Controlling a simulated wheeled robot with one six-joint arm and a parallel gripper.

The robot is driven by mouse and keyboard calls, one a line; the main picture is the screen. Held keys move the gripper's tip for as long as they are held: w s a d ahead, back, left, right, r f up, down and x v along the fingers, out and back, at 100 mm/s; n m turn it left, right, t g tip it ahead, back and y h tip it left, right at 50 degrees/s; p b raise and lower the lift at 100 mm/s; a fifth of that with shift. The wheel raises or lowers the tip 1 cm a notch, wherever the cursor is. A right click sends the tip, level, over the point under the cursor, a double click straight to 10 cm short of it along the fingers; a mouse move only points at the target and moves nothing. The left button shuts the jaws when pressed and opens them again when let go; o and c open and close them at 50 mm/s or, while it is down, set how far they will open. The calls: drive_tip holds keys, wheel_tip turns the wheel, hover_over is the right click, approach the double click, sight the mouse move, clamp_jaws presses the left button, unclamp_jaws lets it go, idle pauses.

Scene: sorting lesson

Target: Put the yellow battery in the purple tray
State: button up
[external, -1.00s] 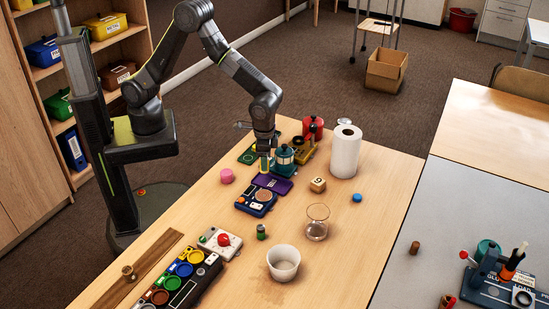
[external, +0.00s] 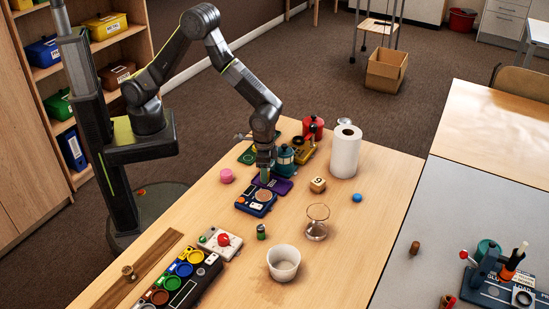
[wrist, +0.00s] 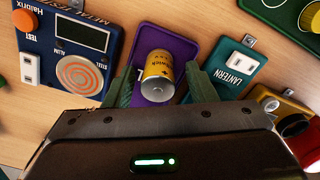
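The yellow battery (wrist: 158,66) shows in the wrist view over the purple tray (wrist: 165,35), its silver end towards me. I cannot tell if it stands or lies, or fully rests on the tray. My gripper (wrist: 161,71) has its green fingers on either side of the battery, with narrow gaps visible, so it looks open around it. In the external view my gripper (external: 264,178) is low at the purple tray (external: 281,185) and hides the battery.
A blue metal tester (external: 255,203) stands beside the tray, with a teal lantern (external: 284,160) behind. A pink piece (external: 227,175), a green battery (external: 262,232), a sand-timer-like glass (external: 317,222), a white bowl (external: 284,263) and a paper roll (external: 345,152) stand around.

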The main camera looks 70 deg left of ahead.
drive_tip(key=shift+r, duration=0.1)
wheel_tip(320, 180, up, 12)
idle(0.5)
